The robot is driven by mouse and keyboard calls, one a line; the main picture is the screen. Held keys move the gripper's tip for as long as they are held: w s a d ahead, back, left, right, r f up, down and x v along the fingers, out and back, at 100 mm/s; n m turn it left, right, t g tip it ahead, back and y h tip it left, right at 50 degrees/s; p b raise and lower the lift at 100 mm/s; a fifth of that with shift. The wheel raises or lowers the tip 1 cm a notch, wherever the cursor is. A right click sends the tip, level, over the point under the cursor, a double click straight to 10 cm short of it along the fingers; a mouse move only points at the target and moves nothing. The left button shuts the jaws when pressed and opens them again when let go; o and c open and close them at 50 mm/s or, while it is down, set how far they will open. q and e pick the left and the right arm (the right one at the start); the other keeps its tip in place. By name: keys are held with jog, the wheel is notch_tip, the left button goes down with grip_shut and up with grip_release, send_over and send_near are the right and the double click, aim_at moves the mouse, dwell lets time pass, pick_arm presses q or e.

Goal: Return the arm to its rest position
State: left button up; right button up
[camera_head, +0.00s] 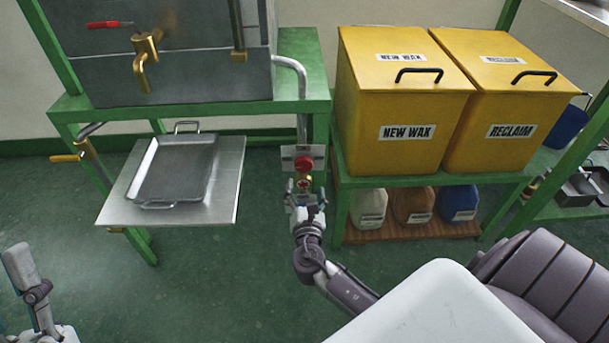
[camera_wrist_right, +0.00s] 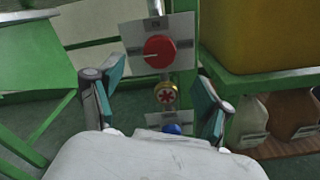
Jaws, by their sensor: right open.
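My right gripper (camera_head: 305,194) is in front of a small panel with a red knob (camera_head: 303,164) on the green stand of the wax machine. In the right wrist view its two fingers (camera_wrist_right: 154,100) are apart with nothing between them. Whether the fingers touch the panel, I cannot tell.
A metal tray (camera_head: 150,204) sits on a grey shelf (camera_head: 222,203) at the left, below a brass tap (camera_head: 146,50). Yellow NEW WAX (camera_head: 385,160) and RECLAIM (camera_head: 492,160) bins stand on a green rack, with jugs below. Open floor (camera_head: 215,285) lies in front.

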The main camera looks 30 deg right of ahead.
jog(key=shift+v, duration=1.2)
